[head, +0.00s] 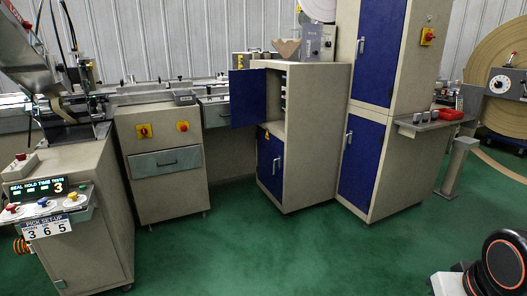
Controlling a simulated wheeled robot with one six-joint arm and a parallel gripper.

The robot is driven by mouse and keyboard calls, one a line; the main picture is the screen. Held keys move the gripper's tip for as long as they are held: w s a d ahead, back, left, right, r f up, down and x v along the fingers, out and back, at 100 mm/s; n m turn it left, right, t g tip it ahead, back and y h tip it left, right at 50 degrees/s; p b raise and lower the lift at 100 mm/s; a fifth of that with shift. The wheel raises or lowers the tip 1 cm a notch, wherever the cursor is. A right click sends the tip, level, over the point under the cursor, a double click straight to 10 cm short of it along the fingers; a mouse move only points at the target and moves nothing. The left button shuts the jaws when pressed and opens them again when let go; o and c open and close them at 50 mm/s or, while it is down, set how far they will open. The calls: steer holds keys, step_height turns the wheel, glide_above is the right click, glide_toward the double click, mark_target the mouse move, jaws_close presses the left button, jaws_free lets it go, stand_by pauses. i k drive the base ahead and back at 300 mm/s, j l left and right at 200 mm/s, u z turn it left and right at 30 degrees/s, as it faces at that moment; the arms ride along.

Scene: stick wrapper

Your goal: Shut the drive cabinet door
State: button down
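A beige cabinet (318,135) stands in the middle of the head view. Its upper blue door (248,98) stands open, swung out to the left, so part of the upper compartment (274,100) shows, with small dark and green items inside. Its lower blue door (270,163) is closed and has a light handle. No label in view names the drive cabinet, but this is the only door seen open. My gripper is not in view; only a dark, orange-ringed part that looks like my arm shows at the bottom right.
A tall cabinet (395,165) with closed blue doors stands to the right, with a side shelf holding a red tray (448,114). A drawer unit (162,165) and a control console (88,225) stand left. The green floor (290,250) in front is clear.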

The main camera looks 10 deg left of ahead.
mark_target(247, 87)
steer(key=i+j+u, duration=0.2)
steer(key=i+u, duration=0.15)
steer(key=i, duration=0.15)
steer(key=i+u, duration=0.35)
steer(key=i, duration=0.2)
steer(key=i+u, duration=0.35)
steer(key=i, duration=0.2)
